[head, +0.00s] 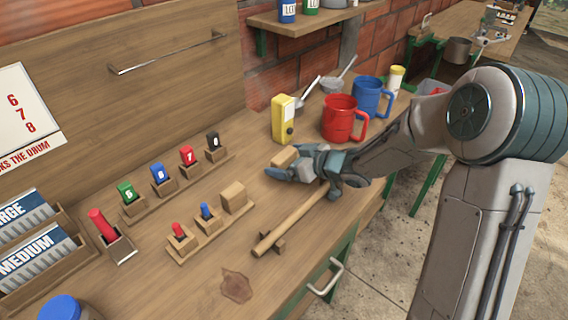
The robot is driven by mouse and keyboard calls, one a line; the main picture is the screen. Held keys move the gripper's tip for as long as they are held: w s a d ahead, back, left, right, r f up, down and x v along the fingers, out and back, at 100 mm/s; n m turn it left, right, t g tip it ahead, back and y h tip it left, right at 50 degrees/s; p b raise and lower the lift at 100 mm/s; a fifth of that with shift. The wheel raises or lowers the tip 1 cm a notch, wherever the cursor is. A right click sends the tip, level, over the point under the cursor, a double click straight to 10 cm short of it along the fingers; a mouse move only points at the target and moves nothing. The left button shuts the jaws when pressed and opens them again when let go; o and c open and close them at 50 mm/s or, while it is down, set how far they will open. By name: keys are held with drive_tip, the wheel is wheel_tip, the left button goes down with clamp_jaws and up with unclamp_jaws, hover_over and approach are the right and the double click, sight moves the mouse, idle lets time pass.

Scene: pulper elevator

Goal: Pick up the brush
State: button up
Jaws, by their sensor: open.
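A long round wooden handle (292,221), which looks like the brush, lies slanting across the workbench near its front edge. Its near end rests on a small wooden support. Its far end runs under my gripper and wrist, so any bristle head is hidden. My gripper (285,166) is open, pointing left, just beyond the visible far part of the handle. A small tan wooden block (284,158) shows at the fingertips. I cannot tell whether it is between the fingers or behind them, or whether it belongs to the brush.
A yellow box (283,119), a red mug (341,119) and a blue mug (371,97) stand behind my gripper. Numbered coloured pegs (160,175) and a smaller peg rack (206,222) stand left. Bare wood lies between the racks and the handle.

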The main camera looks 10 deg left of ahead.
sight(288, 156)
drive_tip(key=c, duration=1.1)
drive_tip(key=shift+o, duration=0.2)
wheel_tip(288, 156, up, 10)
drive_tip(key=p, duration=0.2)
drive_tip(key=shift+p, duration=0.4)
drive_tip(key=shift+o, duration=0.8)
